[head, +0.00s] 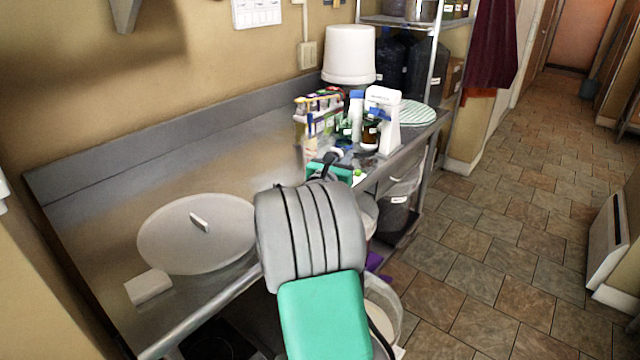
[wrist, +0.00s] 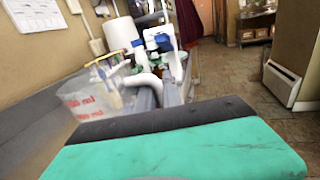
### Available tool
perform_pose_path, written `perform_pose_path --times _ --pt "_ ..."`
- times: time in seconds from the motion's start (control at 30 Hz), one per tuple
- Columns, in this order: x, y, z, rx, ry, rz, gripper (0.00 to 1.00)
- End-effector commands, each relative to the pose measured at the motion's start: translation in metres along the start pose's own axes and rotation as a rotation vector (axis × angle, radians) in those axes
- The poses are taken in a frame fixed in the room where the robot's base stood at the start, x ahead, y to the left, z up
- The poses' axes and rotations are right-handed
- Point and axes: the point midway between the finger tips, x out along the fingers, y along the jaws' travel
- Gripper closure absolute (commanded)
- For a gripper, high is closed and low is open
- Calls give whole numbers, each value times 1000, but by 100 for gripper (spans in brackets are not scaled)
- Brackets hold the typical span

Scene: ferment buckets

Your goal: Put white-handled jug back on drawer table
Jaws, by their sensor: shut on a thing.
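The white-handled jug (wrist: 88,102) shows at the left of the wrist view as a clear body with red millilitre marks. Its white handle (wrist: 146,80) reaches right, to my gripper (wrist: 160,94). My gripper is shut on the handle; the exact contact is partly hidden by my green and black arm link. In the head view my gripper (head: 328,162) is small beyond my arm, over the front edge of the steel table (head: 95,195), and I cannot make out the jug clearly. I cannot tell which surface is the drawer table; no drawer is seen.
Bottles (head: 384,120), a box rack (head: 318,112) and an upturned white bucket (head: 349,54) crowd the steel table's far end. A large round lid (head: 170,235) and a small white block (head: 148,287) lie nearer. Buckets stand underneath. The tiled floor (head: 500,220) at right is open.

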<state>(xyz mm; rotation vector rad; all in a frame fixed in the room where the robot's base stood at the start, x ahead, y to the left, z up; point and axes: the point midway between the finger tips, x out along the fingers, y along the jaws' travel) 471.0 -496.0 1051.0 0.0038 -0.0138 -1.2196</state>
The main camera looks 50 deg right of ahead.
Motion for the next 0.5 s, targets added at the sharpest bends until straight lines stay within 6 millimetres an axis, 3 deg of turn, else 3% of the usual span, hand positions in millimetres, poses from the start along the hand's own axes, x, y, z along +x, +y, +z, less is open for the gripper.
perform_pose_path --times 0.03,0.2,0.37,0.5 --pt "1 15 -13 -2 3 4 100" --pt "3 42 -48 -2 1 3 100" --pt "4 55 -61 0 0 4 100" --pt "4 57 -85 -3 2 3 100"
